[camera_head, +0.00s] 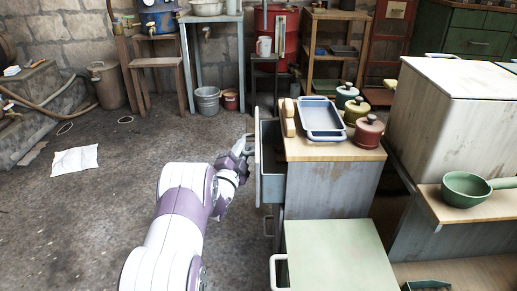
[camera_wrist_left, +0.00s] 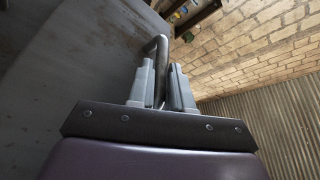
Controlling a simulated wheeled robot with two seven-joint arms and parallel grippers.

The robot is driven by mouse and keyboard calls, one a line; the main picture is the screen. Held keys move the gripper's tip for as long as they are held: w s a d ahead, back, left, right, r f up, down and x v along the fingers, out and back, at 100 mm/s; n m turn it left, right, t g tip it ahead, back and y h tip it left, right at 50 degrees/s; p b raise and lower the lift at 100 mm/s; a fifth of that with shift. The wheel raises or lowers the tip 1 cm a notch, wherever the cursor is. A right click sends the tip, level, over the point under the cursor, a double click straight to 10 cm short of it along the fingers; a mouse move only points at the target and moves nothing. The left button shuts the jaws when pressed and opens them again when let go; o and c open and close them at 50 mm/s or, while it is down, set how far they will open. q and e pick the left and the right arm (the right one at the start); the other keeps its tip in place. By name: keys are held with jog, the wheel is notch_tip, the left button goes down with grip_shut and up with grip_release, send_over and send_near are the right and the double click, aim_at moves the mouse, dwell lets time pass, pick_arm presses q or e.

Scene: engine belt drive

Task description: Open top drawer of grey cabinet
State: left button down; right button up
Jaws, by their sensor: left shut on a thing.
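The grey cabinet (camera_head: 328,188) has a wooden top and stands right of centre in the head view. Its top drawer (camera_head: 272,159) is pulled out to the left, and its dark inside shows. My left gripper (camera_head: 246,146) is at the outer side of the drawer front. In the left wrist view the fingers of my left gripper (camera_wrist_left: 162,88) are shut on the metal bar handle (camera_wrist_left: 158,48). The grey drawer front (camera_wrist_left: 85,65) fills the left of that view. My right gripper is not in view.
On the cabinet top are a blue-rimmed tray (camera_head: 321,119) and lidded pots (camera_head: 368,131). A pale green-topped unit (camera_head: 338,258) stands in front. A green pan (camera_head: 466,188) lies on a shelf at right.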

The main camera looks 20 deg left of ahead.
pick_arm(q)
jog(key=s+a, duration=0.4)
jog(key=a, duration=0.3)
jog(key=shift+a, duration=0.4)
jog(key=shift+f, duration=0.1)
jog(key=c, duration=1.1)
grip_release()
jog(key=p+v, duration=0.5)
jog(key=v, duration=0.7)
jog(key=shift+s+f, duration=0.1)
jog(key=shift+s, duration=0.15)
